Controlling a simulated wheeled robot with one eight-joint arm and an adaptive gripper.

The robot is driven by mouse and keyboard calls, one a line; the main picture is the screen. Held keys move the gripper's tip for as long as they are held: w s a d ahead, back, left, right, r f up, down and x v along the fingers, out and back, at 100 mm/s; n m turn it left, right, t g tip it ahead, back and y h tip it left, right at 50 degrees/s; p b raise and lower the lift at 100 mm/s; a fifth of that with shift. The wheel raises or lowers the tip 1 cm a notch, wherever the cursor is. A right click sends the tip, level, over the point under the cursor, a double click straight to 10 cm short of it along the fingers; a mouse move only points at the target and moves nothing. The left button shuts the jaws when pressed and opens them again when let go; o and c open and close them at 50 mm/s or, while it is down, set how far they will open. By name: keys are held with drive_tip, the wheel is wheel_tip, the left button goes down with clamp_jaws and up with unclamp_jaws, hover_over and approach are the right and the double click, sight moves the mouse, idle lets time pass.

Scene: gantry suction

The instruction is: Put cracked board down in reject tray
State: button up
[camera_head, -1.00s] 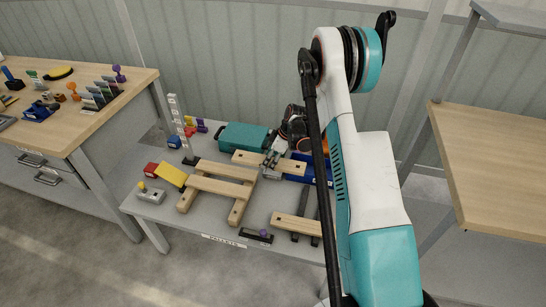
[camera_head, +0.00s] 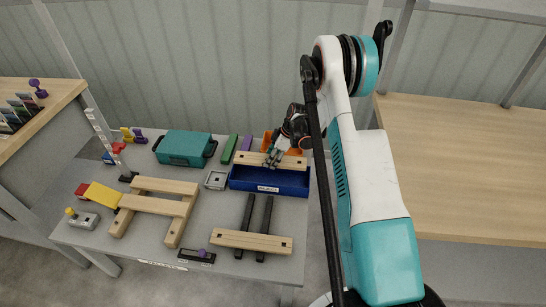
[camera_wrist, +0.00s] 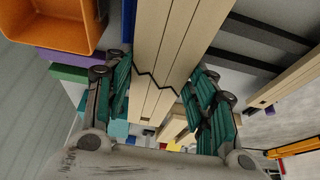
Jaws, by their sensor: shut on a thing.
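My gripper (camera_head: 272,159) is shut on the cracked board (camera_head: 250,159), a pale wooden plank. In the wrist view a dark zigzag crack crosses the cracked board (camera_wrist: 166,40) between the teal finger pads of my gripper (camera_wrist: 163,88). The reject tray (camera_head: 268,188) is a blue, open, labelled box on the grey table. In the head view the board appears along the tray's back side, roughly parallel to its length. I cannot tell whether it touches the tray. My gripper hides part of the board and of the tray's inside.
An orange bin (camera_head: 267,141), purple block (camera_head: 246,144) and green block (camera_head: 229,149) stand behind the tray. A teal case (camera_head: 185,148) is at the back left. A wooden pallet (camera_head: 155,205) is at left. Another board (camera_head: 252,242) lies across dark rails in front.

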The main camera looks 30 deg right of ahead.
sight(284, 161)
drive_tip(key=shift+b, duration=0.35)
drive_tip(key=shift+f+b, duration=0.95)
drive_tip(key=shift+f, duration=1.95)
drive_tip(key=shift+f, duration=3.8)
drive_tip(key=o, duration=1.3)
drive_tip(key=shift+r, duration=0.1)
drive_tip(key=v, duration=1.1)
drive_tip(key=shift+s+r, duration=0.1)
drive_tip(key=shift+r, duration=0.3)
